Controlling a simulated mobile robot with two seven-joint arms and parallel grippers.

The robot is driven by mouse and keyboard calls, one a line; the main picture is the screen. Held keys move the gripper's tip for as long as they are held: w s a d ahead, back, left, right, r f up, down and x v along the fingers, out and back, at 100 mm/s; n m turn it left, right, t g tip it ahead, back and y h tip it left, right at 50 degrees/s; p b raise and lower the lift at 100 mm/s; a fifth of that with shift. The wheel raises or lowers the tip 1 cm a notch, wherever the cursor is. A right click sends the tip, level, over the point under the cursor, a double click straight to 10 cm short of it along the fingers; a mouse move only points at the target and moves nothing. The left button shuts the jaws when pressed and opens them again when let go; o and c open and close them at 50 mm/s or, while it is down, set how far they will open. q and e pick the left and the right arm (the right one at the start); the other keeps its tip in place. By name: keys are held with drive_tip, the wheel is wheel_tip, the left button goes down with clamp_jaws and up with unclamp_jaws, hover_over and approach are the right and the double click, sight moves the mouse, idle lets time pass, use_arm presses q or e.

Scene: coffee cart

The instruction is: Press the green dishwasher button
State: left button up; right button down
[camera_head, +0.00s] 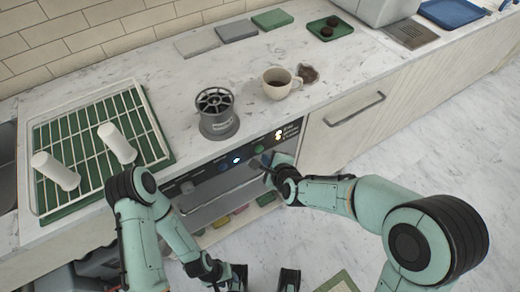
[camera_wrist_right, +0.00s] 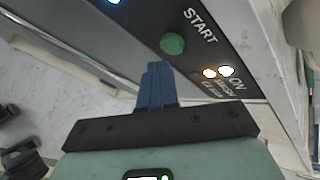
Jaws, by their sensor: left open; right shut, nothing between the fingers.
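The green button (camera_wrist_right: 172,43) sits on the dishwasher's dark control panel (camera_wrist_right: 240,75) beside the word START in the right wrist view. In the head view the green button (camera_head: 258,149) is small, on the panel under the counter edge. My right gripper (camera_wrist_right: 155,68) has its blue fingers together, empty, with the tips just below the button in the picture. A small gap of panel shows between them; I cannot tell whether the tips touch the panel. It also shows in the head view (camera_head: 266,165). My left gripper (camera_head: 263,279) is open and empty, low at the bottom.
On the counter stand a white rack with two white cups (camera_head: 55,171), a grey cylindrical device (camera_head: 216,114) and a cup of coffee (camera_head: 277,84). The dishwasher handle (camera_head: 205,202) runs below the panel. Indicator lights (camera_wrist_right: 218,71) glow beside the button.

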use_arm(q)
drive_tip(key=shift+s+f+b, duration=0.1)
drive_tip(key=shift+f+b, duration=0.6)
use_arm(e)
drive_tip(key=s+d, duration=0.1)
drive_tip(key=s, duration=0.1)
drive_tip(key=s+d, duration=0.2)
idle(0.4)
drive_tip(key=s+d+f+n+g+h+p, duration=0.1)
drive_tip(key=s+d+f+n+g+p, duration=0.25)
drive_tip(key=f, duration=0.35)
drive_tip(key=s+d+f+n+g+h+p, duration=0.1)
drive_tip(key=s+d+f+n+g+p, duration=0.1)
drive_tip(key=s+d+f+n, duration=0.45)
use_arm(q)
wheel_tip(320, 180, up, 10)
drive_tip(key=w+p, duration=0.3)
drive_tip(key=p, duration=0.1)
drive_tip(key=shift+r+p, duration=0.25)
drive_tip(key=shift+p, duration=0.1)
use_arm(e)
drive_tip(key=s+f+n+g, duration=0.2)
drive_tip(key=s+f, duration=0.2)
drive_tip(key=s, duration=0.3)
drive_tip(key=s+f+n+g, duration=0.2)
drive_tip(key=s+f+g, duration=0.1)
drive_tip(key=s, duration=0.4)
drive_tip(key=shift+s+d+f+n+y, duration=0.35)
drive_tip(key=shift+d+f+n, duration=0.1)
drive_tip(key=shift+f, duration=0.1)
